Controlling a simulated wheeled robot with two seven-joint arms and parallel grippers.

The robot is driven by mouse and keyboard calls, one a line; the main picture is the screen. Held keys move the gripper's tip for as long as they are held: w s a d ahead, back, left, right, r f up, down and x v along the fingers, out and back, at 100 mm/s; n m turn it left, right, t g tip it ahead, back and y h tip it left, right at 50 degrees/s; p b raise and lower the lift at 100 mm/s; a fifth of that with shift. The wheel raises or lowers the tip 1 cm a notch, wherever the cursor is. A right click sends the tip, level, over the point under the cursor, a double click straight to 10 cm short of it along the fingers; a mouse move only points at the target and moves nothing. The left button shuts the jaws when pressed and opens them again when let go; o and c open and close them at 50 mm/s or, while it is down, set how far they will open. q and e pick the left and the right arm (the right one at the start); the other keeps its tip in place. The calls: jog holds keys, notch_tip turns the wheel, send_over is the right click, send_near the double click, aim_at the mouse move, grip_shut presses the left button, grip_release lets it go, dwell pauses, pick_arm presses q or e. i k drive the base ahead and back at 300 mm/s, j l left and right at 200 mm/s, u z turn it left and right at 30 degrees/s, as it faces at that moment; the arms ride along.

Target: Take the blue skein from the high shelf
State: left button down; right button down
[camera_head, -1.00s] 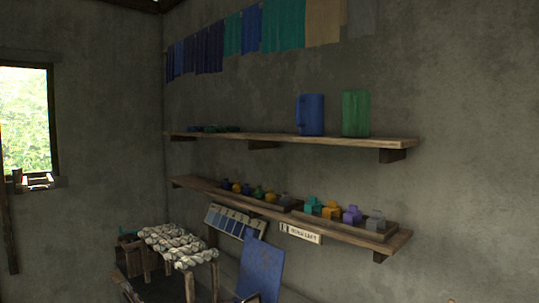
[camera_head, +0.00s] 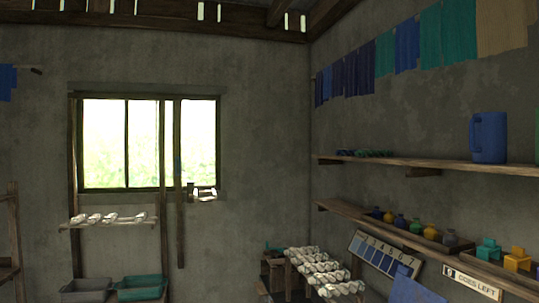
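The high shelf (camera_head: 440,164) runs along the right wall. Several small dark skein-like bundles in blue and green tones (camera_head: 364,153) lie near its far left end; they are too small and dim to tell the blue one apart surely. A large blue jug (camera_head: 488,137) stands upright further right on the same shelf. Neither of my grippers shows in the view.
A lower shelf (camera_head: 350,211) holds small colored bottles (camera_head: 400,221) and blocks. A rack of white skeins (camera_head: 322,272) stands below it. Dyed cloths (camera_head: 410,45) hang above. Grey (camera_head: 85,291) and teal (camera_head: 140,287) tubs sit below the window.

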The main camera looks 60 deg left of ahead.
aim_at(342, 153)
jog(key=u, duration=1.5)
jog(key=z, duration=0.2)
jog(key=i+j+z, duration=0.15)
jog(key=j+z, duration=0.3)
jog(key=j, duration=0.15)
jog(key=i+j+z, duration=0.1)
jog(key=j+z, duration=0.35)
jog(key=j, duration=0.15)
